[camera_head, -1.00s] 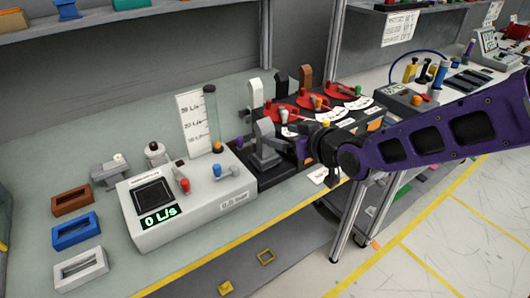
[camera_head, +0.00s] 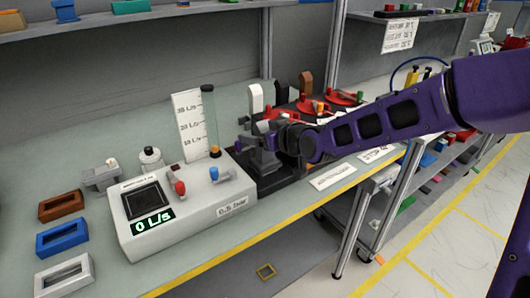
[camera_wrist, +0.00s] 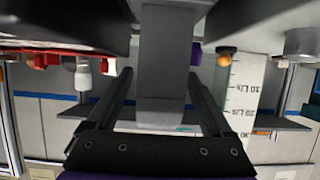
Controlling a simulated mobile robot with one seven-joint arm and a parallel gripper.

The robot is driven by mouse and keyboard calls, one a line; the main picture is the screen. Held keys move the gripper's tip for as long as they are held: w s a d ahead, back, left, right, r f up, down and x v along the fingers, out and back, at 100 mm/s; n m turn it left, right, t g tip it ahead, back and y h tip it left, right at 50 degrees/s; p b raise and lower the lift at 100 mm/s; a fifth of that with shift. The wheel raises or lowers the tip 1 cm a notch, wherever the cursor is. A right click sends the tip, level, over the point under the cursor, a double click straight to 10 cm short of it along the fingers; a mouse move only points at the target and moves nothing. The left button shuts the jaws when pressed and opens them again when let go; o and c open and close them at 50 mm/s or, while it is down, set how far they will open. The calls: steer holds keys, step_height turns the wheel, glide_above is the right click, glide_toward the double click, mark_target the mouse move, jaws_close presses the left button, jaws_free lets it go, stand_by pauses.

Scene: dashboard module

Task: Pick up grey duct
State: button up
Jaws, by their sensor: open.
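The grey duct (camera_head: 266,160) stands on a black base beside the flow meter box, partly hidden by my gripper in the head view. My gripper (camera_head: 258,138) reaches in from the right at the duct's upper part. In the wrist view, a grey upright block that looks like the duct (camera_wrist: 168,75) lies between the two dark fingers of my gripper (camera_wrist: 162,80). The fingers are open, with a gap showing on both sides of the block.
The flow meter box (camera_head: 180,212) with red and blue valves stands close on the left, a clear graduated tube (camera_head: 209,115) behind it. White (camera_head: 256,98) and brown (camera_head: 305,83) ducts stand behind my gripper. A brown frame (camera_head: 61,206) lies at left.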

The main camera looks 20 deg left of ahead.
steer(key=shift+a, duration=0.1)
jaws_close()
stand_by(0.4)
